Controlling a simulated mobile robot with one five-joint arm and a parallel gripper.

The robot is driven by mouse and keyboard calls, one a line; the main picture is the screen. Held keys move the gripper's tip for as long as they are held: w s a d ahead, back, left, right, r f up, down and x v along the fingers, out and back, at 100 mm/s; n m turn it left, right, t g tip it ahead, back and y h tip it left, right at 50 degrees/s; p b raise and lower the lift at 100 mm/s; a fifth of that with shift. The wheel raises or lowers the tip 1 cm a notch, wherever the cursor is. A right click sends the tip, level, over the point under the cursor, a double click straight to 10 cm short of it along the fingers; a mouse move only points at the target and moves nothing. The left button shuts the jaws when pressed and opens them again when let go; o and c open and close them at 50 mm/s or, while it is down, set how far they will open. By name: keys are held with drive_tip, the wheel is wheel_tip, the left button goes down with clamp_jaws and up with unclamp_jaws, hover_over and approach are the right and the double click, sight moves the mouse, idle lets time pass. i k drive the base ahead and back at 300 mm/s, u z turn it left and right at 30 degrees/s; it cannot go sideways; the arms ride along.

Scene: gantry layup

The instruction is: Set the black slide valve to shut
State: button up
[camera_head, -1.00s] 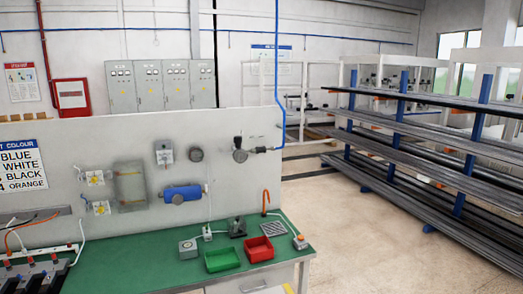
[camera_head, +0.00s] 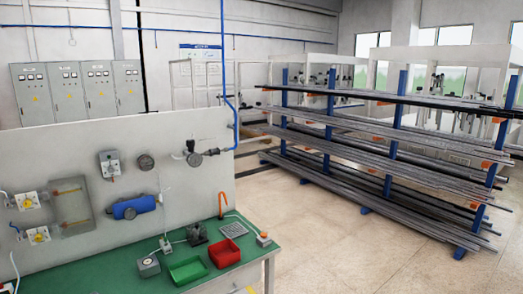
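A dark valve-like fitting with a black knob (camera_head: 192,152) is mounted near the top right of the grey panel, at the end of the blue air pipe (camera_head: 223,80). It may be the black slide valve; its position is too small to read. A round dark gauge (camera_head: 146,162) and a grey box with a switch (camera_head: 110,164) sit to its left. A blue cylinder (camera_head: 132,207) is fixed below them. My gripper is not in view.
The green bench (camera_head: 90,272) below the panel holds a green tray (camera_head: 188,271), a red tray (camera_head: 225,253), a black device (camera_head: 197,234) and a grey box (camera_head: 148,266). A rack of long bars (camera_head: 390,160) stands at right. Open floor (camera_head: 320,235) lies between.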

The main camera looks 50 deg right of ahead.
sight(216, 151)
drive_tip(key=z, duration=0.5)
drive_tip(key=i, duration=1)
drive_tip(key=u, duration=0.1)
